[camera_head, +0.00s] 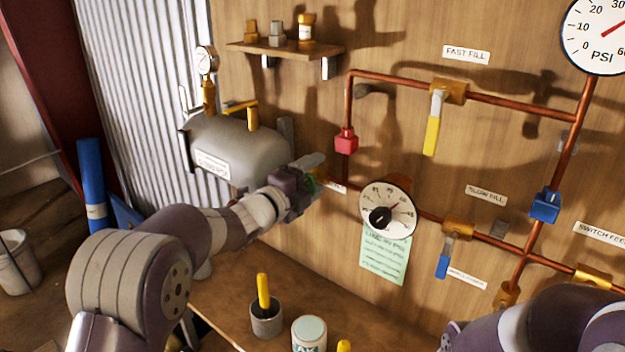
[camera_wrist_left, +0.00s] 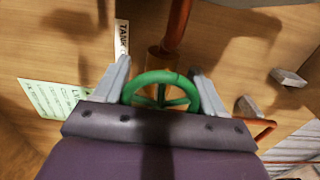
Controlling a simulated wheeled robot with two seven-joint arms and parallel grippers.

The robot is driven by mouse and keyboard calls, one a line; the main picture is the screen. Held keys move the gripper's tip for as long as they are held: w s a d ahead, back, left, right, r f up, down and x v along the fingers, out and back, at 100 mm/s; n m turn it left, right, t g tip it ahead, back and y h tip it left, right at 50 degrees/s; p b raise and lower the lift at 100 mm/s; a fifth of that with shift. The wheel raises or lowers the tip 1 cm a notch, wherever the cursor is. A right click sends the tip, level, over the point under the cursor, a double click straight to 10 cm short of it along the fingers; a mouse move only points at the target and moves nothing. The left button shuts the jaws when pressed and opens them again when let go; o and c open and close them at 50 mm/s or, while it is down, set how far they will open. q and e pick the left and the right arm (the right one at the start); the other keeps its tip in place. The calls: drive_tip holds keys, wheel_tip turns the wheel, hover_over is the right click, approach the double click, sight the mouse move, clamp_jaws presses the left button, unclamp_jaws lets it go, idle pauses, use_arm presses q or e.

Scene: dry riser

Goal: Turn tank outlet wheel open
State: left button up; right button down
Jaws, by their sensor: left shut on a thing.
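The tank outlet wheel is a green spoked handwheel (camera_wrist_left: 160,90) on a brass valve body (camera_wrist_left: 160,58) with a copper pipe. In the head view only a sliver of its green rim (camera_head: 313,184) shows beside the gripper. My left gripper (camera_wrist_left: 163,88) has its two grey fingers on opposite sides of the wheel, shut on its rim. In the head view the left gripper (camera_head: 306,178) is at the wall, just right of the grey tank (camera_head: 240,148). My right arm (camera_head: 560,325) shows at the lower right; its gripper cannot be made out.
Copper pipes carry a yellow lever (camera_head: 432,122), a blue lever (camera_head: 443,262) and a round dial (camera_head: 387,208) right of the gripper. A green note (camera_head: 385,256) hangs below the dial. Pots (camera_head: 266,318) stand on the bench below. A shelf (camera_head: 285,48) is above the tank.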

use_arm(q)
drive_tip(key=shift+n, duration=0.8)
drive_tip(key=o, duration=1)
drive_tip(key=shift+a, duration=0.1)
